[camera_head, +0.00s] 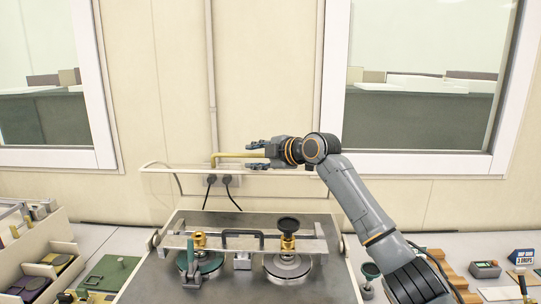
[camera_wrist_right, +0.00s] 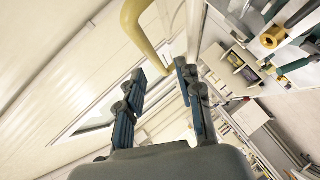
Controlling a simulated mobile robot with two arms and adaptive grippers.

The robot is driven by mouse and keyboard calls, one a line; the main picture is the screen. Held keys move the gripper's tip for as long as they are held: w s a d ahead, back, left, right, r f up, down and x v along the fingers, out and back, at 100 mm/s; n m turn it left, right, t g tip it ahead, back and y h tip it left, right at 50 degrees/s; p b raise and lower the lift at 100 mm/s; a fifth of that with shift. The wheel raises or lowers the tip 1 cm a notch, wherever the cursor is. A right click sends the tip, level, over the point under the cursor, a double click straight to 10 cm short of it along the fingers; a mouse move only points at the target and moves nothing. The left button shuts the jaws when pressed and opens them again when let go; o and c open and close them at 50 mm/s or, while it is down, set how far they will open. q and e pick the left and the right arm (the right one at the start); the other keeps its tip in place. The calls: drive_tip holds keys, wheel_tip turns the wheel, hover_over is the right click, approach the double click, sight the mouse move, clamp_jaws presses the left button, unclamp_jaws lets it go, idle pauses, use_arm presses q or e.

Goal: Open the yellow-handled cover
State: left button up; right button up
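The yellow handle (camera_head: 233,155) sits on the pale rim of the cover (camera_head: 165,168), which is above and behind the grey metal machine top in the head view. How far the cover is raised is hard to tell. My right gripper (camera_head: 250,152) reaches in from the right at the handle, with its fingers spread to either side of the handle's right part. In the right wrist view the curved handle (camera_wrist_right: 145,35) comes down toward the gap between the open fingers (camera_wrist_right: 160,78). Contact with the fingers cannot be made out. My left gripper is in neither view.
The machine top (camera_head: 215,222) carries a crossbar with a black handle (camera_head: 243,233) and two round clamps with knobs. A beige tray (camera_head: 45,255) stands at the left. A small grey box (camera_head: 485,269) is on the right counter. The wall is close behind.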

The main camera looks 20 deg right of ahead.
drive_tip(key=v, duration=0.7)
drive_tip(key=shift+s, duration=0.3)
drive_tip(key=shift+d, duration=0.1)
